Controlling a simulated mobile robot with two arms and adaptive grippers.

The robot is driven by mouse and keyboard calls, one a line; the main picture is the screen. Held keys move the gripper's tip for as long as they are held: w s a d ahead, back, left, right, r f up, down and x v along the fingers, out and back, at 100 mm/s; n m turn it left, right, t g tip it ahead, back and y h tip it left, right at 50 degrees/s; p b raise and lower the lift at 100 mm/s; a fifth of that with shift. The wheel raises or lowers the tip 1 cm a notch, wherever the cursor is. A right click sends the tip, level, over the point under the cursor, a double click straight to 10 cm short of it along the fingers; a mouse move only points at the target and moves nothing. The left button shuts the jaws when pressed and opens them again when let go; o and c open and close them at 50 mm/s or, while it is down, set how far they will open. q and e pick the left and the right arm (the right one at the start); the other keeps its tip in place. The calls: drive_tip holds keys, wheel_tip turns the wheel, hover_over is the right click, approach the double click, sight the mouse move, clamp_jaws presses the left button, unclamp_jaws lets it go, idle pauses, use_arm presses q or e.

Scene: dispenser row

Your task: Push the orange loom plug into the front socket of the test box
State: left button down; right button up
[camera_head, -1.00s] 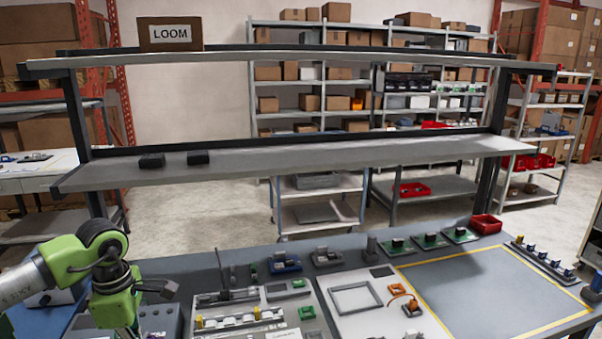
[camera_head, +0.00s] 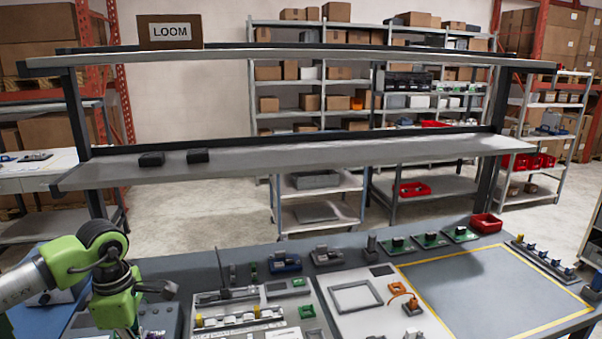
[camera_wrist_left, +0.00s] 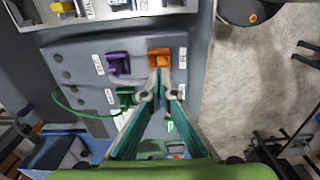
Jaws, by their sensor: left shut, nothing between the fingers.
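The grey test box (camera_wrist_left: 83,55) fills the middle of the left wrist view, with labels and coloured connectors on its face. An orange connector (camera_wrist_left: 159,57) sits on the box near its right edge; I cannot tell how deep the orange plug is seated. My left gripper (camera_wrist_left: 158,84) is shut and empty, its fingertips right at the orange connector, touching or almost touching it. In the head view the test box (camera_head: 164,314) is partly hidden behind my green left arm, and the left fingertips are not visible. My right gripper is not in view.
On the box, a purple connector (camera_wrist_left: 118,64) sits left of the orange one and a green connector (camera_wrist_left: 127,98) lies close to my left fingers. A green cable (camera_wrist_left: 72,108) loops at the left. A fixture board (camera_head: 355,323) and a yellow-outlined mat (camera_head: 490,290) lie further right.

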use_arm(q)
drive_tip(key=shift+f+b, duration=0.7)
drive_tip(key=shift+f, duration=0.3)
drive_tip(key=shift+r, duration=0.15)
drive_tip(key=shift+r+p, duration=1.85)
drive_tip(key=shift+r, duration=1.1)
